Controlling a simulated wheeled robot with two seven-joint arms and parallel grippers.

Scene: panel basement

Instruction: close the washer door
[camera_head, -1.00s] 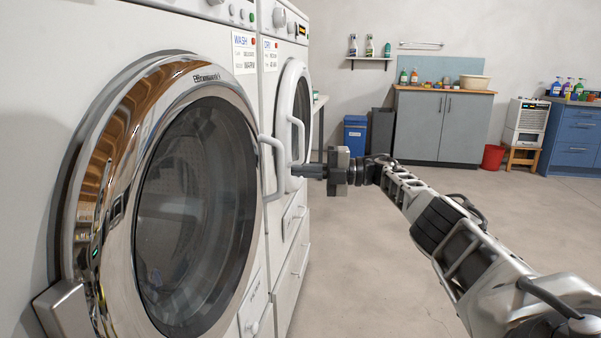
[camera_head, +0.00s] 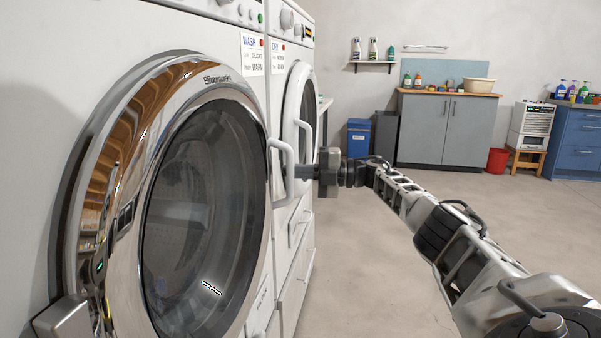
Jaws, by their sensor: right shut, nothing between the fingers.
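The washer door (camera_head: 117,105) fills the left of the head view, with a wide chrome ring, dark round glass and a white bar handle (camera_head: 291,165) on its right side. The door looks nearly flush with the front; I cannot tell whether a gap is left. My right gripper (camera_head: 299,172) is shut and empty, its fingertips pointing left at the handle. They look very near or against it; contact is unclear.
A dryer with a white round door (camera_head: 296,105) stands just beyond the washer. A grey cabinet (camera_head: 445,130), a blue bin (camera_head: 359,138), a red bucket (camera_head: 497,160) and blue drawers (camera_head: 577,140) stand at the back. The floor on the right is clear.

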